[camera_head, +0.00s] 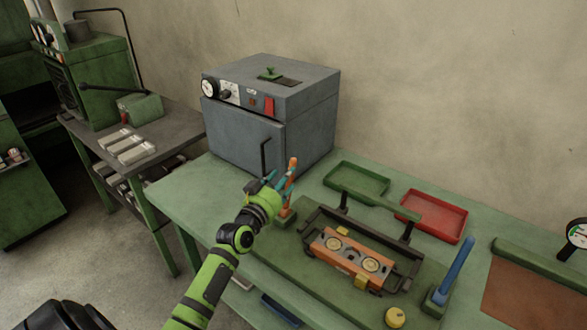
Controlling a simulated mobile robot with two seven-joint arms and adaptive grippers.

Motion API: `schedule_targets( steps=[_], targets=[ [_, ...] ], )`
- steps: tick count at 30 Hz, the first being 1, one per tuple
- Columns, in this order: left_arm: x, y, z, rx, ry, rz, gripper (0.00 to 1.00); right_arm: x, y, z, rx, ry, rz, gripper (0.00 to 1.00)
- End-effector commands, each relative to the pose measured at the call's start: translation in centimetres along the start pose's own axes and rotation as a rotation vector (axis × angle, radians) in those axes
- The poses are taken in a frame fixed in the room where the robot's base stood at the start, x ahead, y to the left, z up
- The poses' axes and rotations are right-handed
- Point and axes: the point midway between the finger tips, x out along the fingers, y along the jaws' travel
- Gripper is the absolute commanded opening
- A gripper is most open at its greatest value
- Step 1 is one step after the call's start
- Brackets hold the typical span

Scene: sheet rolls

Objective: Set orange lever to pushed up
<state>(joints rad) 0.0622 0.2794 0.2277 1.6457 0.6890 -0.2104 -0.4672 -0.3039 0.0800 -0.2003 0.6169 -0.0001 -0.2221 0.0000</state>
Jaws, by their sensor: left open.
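The orange lever (293,163) stands on a small base (287,218) on the green workbench, in front of the grey oven. It looks nearly upright, with a slight lean to the right. My left gripper (280,181) reaches it from the front left, with its teal fingers open beside the upper part of the lever. The fingers hide part of the lever's shaft. I cannot tell whether they touch it. My right gripper is not in view.
The grey oven (262,115) stands behind the lever.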

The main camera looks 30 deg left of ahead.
Motion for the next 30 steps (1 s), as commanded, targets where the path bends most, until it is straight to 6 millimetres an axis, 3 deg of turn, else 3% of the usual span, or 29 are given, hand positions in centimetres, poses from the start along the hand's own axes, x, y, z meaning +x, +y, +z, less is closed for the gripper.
schedule_targets(
  steps=[6, 12, 23, 26, 27, 28, 30],
  targets=[
    [3.3, 0.0, -0.1, 0.002, -0.001, 0.001, 0.54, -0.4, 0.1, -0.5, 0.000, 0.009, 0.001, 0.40],
    [5.4, 0.1, 0.0, 0.002, -0.002, 0.002, 0.54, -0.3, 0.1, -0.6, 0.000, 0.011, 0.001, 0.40],
    [6.0, 0.1, 0.1, 0.002, -0.003, 0.003, 0.54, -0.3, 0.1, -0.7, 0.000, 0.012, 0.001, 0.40],
    [6.0, 0.1, 0.1, 0.002, -0.003, 0.003, 0.22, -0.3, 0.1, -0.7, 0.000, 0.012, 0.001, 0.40],
    [6.0, 0.1, 0.1, 0.002, -0.003, 0.003, 0.06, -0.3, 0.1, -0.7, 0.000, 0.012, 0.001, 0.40],
    [6.0, 0.1, 0.1, 0.002, -0.003, 0.003, 0.00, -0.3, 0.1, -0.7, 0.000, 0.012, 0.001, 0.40],
    [6.0, 0.1, 0.1, 0.001, -0.003, 0.003, 0.00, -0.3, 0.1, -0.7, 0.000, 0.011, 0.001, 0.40]
  ],
)
